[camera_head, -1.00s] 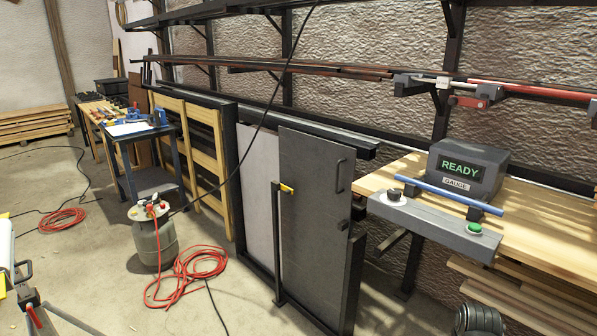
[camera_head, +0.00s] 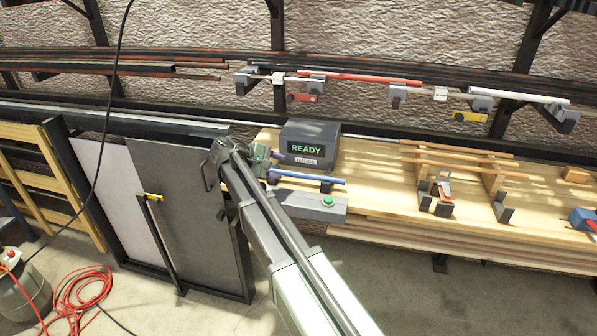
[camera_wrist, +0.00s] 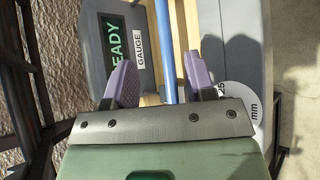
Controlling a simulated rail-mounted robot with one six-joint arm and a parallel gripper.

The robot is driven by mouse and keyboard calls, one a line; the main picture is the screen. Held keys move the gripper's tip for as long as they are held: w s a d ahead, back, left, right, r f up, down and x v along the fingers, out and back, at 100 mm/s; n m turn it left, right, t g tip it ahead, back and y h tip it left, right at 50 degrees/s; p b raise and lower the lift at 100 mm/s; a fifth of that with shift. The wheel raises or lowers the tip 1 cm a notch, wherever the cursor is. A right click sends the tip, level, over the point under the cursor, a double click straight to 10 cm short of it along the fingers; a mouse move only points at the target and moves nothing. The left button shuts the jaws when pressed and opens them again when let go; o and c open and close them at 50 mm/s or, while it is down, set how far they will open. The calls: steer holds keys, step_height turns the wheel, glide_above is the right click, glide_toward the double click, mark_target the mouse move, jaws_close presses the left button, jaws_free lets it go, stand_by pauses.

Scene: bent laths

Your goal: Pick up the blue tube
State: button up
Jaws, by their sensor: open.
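The blue tube (camera_head: 318,178) lies level across small dark supports on the grey gauge base, in front of the box reading READY. In the wrist view the blue tube (camera_wrist: 164,40) runs up the picture between the two purple fingers of my gripper (camera_wrist: 158,72). The fingers are apart, one on each side of the tube, with a gap to it on both sides. How far they reach down past it is unclear. In the head view my gripper (camera_head: 277,156) is at the tube's left end, partly hidden by my own wrist.
The READY box (camera_head: 309,146) stands close behind the tube. A green button (camera_head: 327,200) is on the base in front. A rack above holds a red tube (camera_head: 360,78) and a white tube (camera_head: 520,94).

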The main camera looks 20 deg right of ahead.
mark_target(307, 176)
steer(key=b+x, duration=0.2)
steer(key=x, duration=0.3)
steer(key=shift+s+d+f+b, duration=0.1)
steer(key=shift+d+f+b, duration=0.05)
steer(key=shift+f+b, duration=0.2)
steer(key=shift+d+r, duration=0.1)
steer(key=b+x, duration=0.2)
steer(key=x, duration=0.2)
steer(key=shift+s+d+f+b, duration=0.2)
steer(key=shift+d+f+b, duration=0.05)
steer(key=shift+f+b, duration=0.1)
steer(key=shift+d, duration=0.2)
steer(key=shift+r, duration=0.1)
steer(key=shift+c, duration=0.3)
jaws_close()
